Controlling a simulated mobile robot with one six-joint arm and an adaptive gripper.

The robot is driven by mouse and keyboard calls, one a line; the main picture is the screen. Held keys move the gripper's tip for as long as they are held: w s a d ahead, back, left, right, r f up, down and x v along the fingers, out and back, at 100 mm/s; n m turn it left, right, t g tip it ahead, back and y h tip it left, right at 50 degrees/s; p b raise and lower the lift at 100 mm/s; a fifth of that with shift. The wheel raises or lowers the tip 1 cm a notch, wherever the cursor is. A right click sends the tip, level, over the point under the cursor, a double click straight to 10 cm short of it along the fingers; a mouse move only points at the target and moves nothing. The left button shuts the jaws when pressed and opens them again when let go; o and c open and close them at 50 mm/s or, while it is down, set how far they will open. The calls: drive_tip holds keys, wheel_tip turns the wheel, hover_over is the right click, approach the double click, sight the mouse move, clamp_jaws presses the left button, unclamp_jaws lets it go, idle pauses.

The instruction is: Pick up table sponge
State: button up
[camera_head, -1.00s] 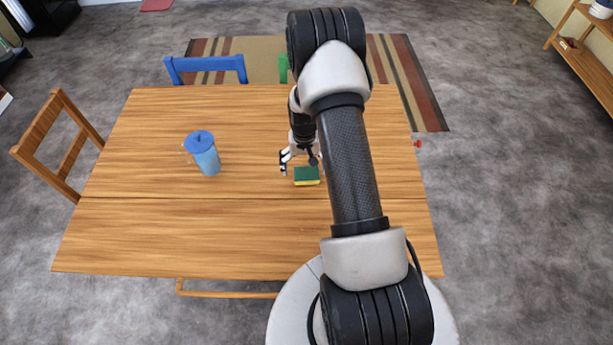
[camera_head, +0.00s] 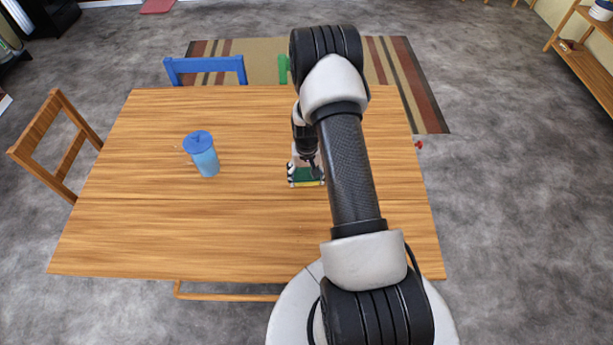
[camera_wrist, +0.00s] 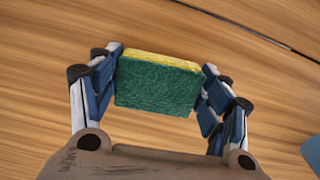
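The table sponge (camera_head: 307,181), green on top with a yellow layer, lies on the wooden table near its middle. In the wrist view the sponge (camera_wrist: 158,84) sits between the two fingers, its green face toward the camera and a yellow strip along its far edge. My gripper (camera_head: 307,174) is down at the sponge, one finger at each side. In the wrist view my gripper (camera_wrist: 161,88) has its fingers spread about the sponge's width. The pads are very close to the sponge's sides; firm contact is not clear. The arm hides part of the right side in the head view.
A wooden chair (camera_head: 48,150) is at the left, a blue chair (camera_head: 207,68) and a green chair (camera_head: 283,68) at the far edge. The table's front left is clear.

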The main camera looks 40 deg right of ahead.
sight(307, 176)
drive_tip(key=shift+c, duration=1.3)
wheel_tip(307, 176, up, 20)
drive_tip(key=p, duration=0.4)
